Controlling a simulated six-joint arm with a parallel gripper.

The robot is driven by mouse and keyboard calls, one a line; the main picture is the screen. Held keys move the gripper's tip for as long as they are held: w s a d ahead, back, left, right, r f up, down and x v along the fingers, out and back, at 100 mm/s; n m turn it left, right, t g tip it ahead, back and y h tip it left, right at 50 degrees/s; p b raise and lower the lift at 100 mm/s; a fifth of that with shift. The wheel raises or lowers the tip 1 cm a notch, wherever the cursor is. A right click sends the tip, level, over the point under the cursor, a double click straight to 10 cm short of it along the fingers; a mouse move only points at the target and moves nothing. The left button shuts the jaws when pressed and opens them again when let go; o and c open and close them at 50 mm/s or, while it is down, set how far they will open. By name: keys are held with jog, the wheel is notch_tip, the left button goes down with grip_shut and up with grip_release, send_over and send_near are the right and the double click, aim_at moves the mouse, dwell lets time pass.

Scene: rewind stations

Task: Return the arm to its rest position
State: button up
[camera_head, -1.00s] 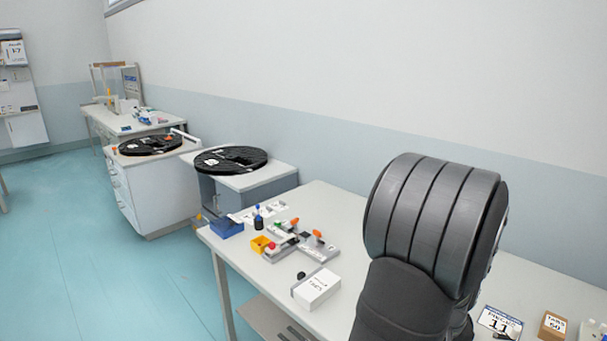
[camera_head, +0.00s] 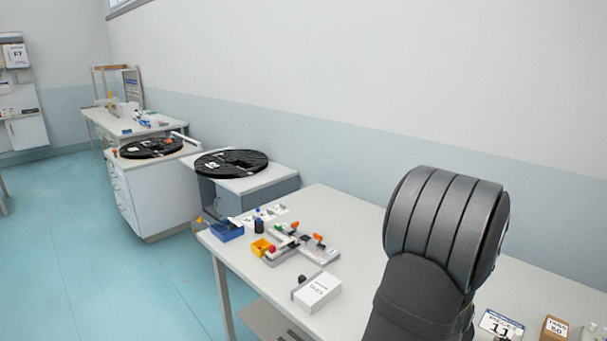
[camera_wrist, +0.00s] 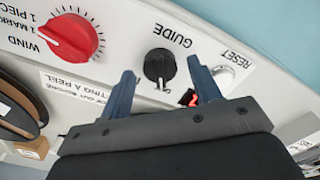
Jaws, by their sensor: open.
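My gripper (camera_wrist: 160,68) shows in the wrist view with its two dark blue fingers spread apart and nothing held between them. A light control panel (camera_wrist: 115,55) lies beyond the fingers. The black GUIDE knob (camera_wrist: 159,64) appears between the fingertips; I cannot tell how far it is from them. A red WIND knob (camera_wrist: 72,36) is to the left. A silver part by the RESET label (camera_wrist: 224,74) and a small red lit display (camera_wrist: 189,97) are by the right finger. In the head view my arm stands at the right, and the gripper is out of sight.
Black reels (camera_head: 231,163) lie on cabinets behind. The blue floor at left is open.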

notch_tip(320, 180, up, 17)
notch_tip(320, 180, down, 18)
jog(key=shift+r, duration=0.1)
jog(key=m, duration=1.2)
jog(key=shift+r, duration=0.1)
dwell(0.3)
dwell(0.4)
